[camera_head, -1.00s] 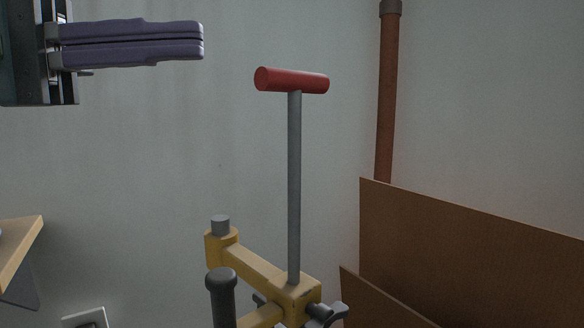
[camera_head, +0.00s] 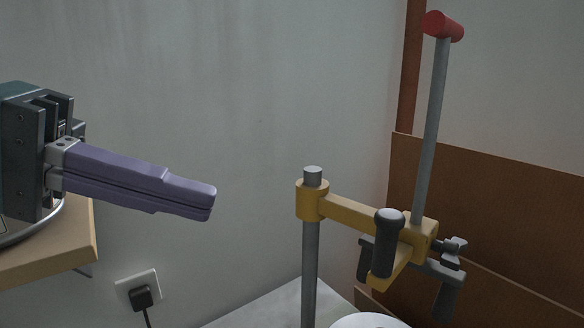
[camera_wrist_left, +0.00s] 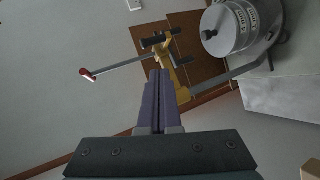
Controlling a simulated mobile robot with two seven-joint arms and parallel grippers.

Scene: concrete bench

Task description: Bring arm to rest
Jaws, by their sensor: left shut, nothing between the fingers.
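My left gripper (camera_head: 212,203) comes in from the left in the head view, with purple fingers shut together and nothing between them. It is in the air in front of the grey wall, left of a yellow clamp stand (camera_head: 348,212) and apart from it. In the left wrist view the shut fingers (camera_wrist_left: 159,74) point toward the yellow stand (camera_wrist_left: 174,72), which shows beyond them. My right gripper is not in either view.
The stand has a grey post, dark handles and a tall rod with a red grip (camera_head: 443,26). A wooden shelf (camera_head: 60,262) lies under my left gripper. Brown boards (camera_head: 500,190) lean at right. A metal keg (camera_wrist_left: 232,28) shows in the wrist view. A plug sits in a wall socket (camera_head: 138,290).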

